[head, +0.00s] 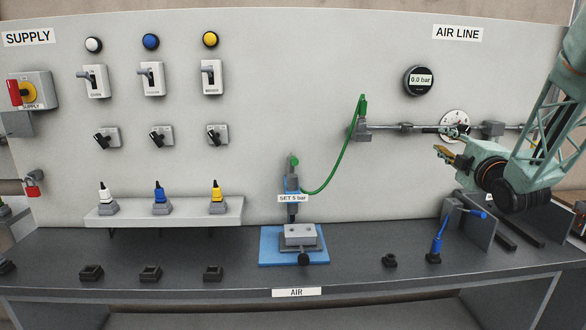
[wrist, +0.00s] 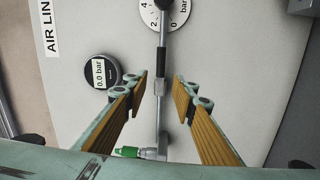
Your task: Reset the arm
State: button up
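My gripper (head: 443,150) is in the air at the right of the head view, in front of the air line pipe (head: 385,127). In the wrist view its two wood-coloured finger pads (wrist: 160,92) stand apart with nothing held between them. The pipe runs behind the gap, at the wall panel; I see no contact with it. A round gauge (wrist: 163,12) is at the top of the wrist view, and the green hose fitting (wrist: 128,152) is at the bottom.
The blue-handled lever (head: 437,245) stands on the bench below my arm. A clamp on a blue plate (head: 268,247) sits mid-bench, with a green hose (head: 334,172) rising to the pipe. The digital gauge (head: 418,80) reads 0.0 bar. Bench space between clamp and lever is mostly clear.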

jog(key=s+a+f+m+g, duration=0.2)
jog(key=s+a+m+g, duration=0.3)
jog(key=s, duration=1.6)
jog(key=s+a+f+m+g, duration=0.3)
jog(key=s+a+m+g, duration=0.2)
jog(key=s+a, duration=0.8)
jog(key=s+a+f+m+g, duration=0.2)
jog(key=s+a+m+g, duration=0.2)
jog(key=s, duration=2.5)
jog(key=a+m, duration=0.3)
jog(key=a, duration=0.2)
jog(key=shift+a+f+g+p, duration=0.25)
jog(key=shift+a+g+p, duration=0.05)
jog(key=shift+g, duration=0.1)
